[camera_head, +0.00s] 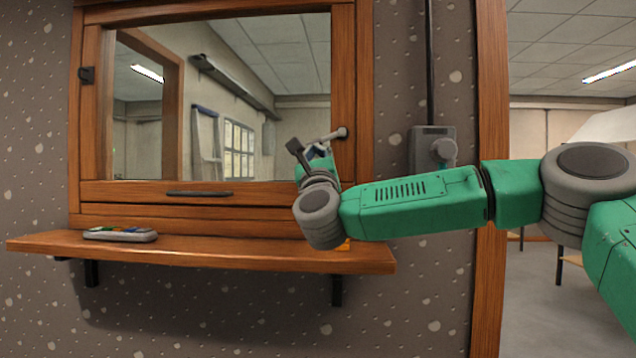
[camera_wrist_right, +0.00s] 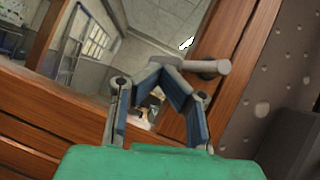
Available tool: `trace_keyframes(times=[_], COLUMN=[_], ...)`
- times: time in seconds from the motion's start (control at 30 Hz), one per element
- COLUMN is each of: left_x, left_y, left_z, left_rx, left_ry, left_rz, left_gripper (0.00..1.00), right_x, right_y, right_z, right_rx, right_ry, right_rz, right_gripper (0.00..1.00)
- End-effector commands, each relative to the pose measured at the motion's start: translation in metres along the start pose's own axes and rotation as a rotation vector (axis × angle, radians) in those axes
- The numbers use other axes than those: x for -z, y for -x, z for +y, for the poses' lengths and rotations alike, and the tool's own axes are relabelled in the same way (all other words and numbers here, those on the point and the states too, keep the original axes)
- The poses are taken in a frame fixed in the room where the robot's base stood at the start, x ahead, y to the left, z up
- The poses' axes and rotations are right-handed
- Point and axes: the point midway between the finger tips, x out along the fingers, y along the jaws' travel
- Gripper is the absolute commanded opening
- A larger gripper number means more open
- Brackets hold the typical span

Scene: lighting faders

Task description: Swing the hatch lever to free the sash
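The hatch is a wooden-framed window (camera_head: 351,60) with a glazed sash (camera_head: 130,189) that is down. The grey hatch lever (camera_head: 335,134) sits on the right side of the frame, its round hub to the right and its bar pointing left. In the right wrist view the lever (camera_wrist_right: 210,67) runs left from its hub to my fingertips. My right gripper (camera_head: 308,149) is at the lever's free end. In the wrist view its blue-padded fingers (camera_wrist_right: 156,68) bend inward and come together at the bar's end; the exact contact is partly hidden. My left gripper is out of view.
A wooden shelf (camera_head: 220,251) juts out below the hatch, with a small grey fader console (camera_head: 120,234) at its left. A dark pull bar (camera_head: 199,193) is on the sash's lower rail. A grey wall box (camera_head: 432,150) stands right of the hatch, behind my right arm.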

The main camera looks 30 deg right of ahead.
Motion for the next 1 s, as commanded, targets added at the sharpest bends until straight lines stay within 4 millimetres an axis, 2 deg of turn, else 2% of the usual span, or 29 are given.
trace_keyframes(times=[0.03,0.3,1.0], left_x=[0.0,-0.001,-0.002], left_y=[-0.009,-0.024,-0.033], left_z=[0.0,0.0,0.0], left_rx=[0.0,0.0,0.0], left_ry=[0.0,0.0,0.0], left_rz=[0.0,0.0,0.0], left_gripper=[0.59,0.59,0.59], right_x=[0.003,-0.006,-0.02], right_y=[-0.001,-0.008,-0.011], right_z=[-0.001,0.001,0.005], right_rx=[0.025,0.112,0.1], right_ry=[-0.027,-0.156,-0.149], right_rz=[0.004,0.004,-0.002], right_gripper=[0.0,0.0,0.0])
